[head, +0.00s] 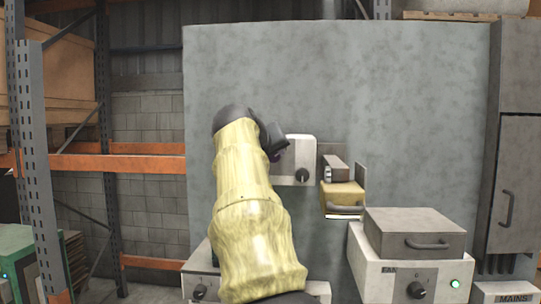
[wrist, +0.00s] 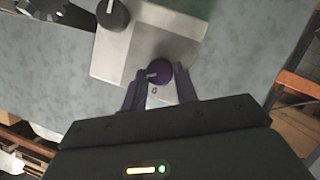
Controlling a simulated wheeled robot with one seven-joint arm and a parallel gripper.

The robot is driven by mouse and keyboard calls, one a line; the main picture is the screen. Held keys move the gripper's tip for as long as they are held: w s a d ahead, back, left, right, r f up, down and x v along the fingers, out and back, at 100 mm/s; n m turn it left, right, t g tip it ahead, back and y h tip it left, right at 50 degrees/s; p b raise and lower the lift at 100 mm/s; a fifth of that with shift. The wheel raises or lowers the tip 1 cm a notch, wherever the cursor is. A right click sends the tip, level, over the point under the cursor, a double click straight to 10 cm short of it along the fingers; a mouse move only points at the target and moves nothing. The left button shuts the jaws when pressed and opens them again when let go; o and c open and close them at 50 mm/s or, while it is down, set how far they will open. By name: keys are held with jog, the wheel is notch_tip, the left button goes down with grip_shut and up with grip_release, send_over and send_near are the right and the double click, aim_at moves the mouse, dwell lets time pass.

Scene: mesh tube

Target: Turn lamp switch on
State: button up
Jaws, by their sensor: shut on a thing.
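A pale grey switch box (head: 299,152) is mounted on the grey wall panel, just right of my arm in the head view. A black knob (head: 302,175) shows on its front. A small "0" mark is beside the purple knob. My gripper (wrist: 161,83) is shut on the purple knob, one finger on each side. In the head view my arm hides the purple knob. No lamp label is readable.
A yellow and brown box-like fixture (head: 343,194) sticks out right of the switch box. A tall dark cabinet (head: 519,150) stands right, orange shelving (head: 120,163) left.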

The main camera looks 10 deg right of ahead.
jog(key=shift+f, duration=0.15)
dwell(0.3)
jog(key=o, duration=1)
jog(key=b+v, duration=0.4)
jog(key=v, duration=1.3)
jog(key=shift+s, duration=0.15)
